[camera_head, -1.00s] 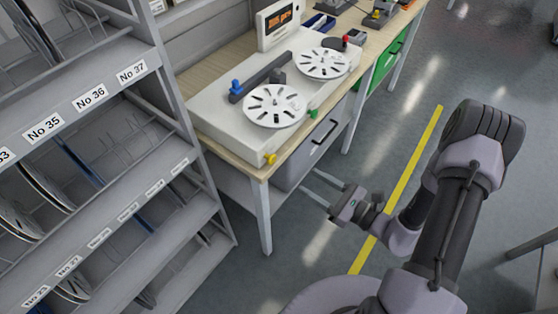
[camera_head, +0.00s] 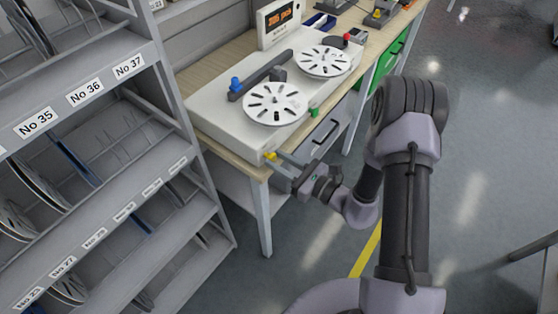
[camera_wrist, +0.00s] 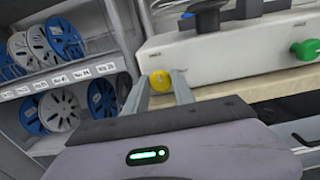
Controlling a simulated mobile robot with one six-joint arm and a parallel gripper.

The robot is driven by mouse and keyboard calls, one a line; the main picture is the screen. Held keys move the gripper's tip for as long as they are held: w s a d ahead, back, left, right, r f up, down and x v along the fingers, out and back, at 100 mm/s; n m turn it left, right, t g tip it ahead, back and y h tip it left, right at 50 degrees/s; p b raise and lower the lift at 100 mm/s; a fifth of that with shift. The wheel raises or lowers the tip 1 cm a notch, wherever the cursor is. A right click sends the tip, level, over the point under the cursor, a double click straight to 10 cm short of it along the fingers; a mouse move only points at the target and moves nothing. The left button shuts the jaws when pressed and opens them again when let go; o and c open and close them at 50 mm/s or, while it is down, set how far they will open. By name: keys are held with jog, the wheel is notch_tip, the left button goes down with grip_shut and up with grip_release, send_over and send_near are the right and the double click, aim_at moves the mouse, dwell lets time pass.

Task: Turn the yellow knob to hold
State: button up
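The yellow knob (camera_head: 270,155) sits low on the front face of the white reel machine (camera_head: 215,110), near its front corner. In the wrist view the knob (camera_wrist: 160,82) shows as a round yellow disc between the tips of my two grey fingers. My gripper (camera_head: 277,161) is at the knob, with its fingers spread, one on each side. A small gap seems to remain beside the knob; I cannot tell whether either finger touches it. A green knob (camera_wrist: 305,49) is further right on the same face.
The machine stands on a wooden-topped bench (camera_head: 188,82) with a grey drawer (camera_head: 322,135) below. A shelf rack of reels (camera_head: 80,205) stands close on the left. Two white reels (camera_head: 276,104) lie on the machine. Open floor (camera_head: 470,190) is on the right.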

grip_shut()
jog(key=m+p, duration=0.2)
jog(key=m, duration=0.2)
jog(key=shift+r, duration=0.1)
jog(key=m+p, duration=0.2)
jog(key=m, duration=0.2)
jog(key=shift+d+m, duration=0.1)
jog(key=shift+m, duration=0.3)
jog(key=m+p, duration=0.1)
jog(key=m, duration=0.3)
jog(key=shift+w+p, duration=0.1)
jog(key=shift+p, duration=0.25)
jog(key=shift+f+m+p, duration=0.15)
jog(key=shift+m+p, duration=0.15)
jog(key=shift+m, duration=0.95)
jog(key=shift+f+m+p, duration=0.1)
jog(key=shift+m+p, duration=0.2)
jog(key=shift+m, duration=0.95)
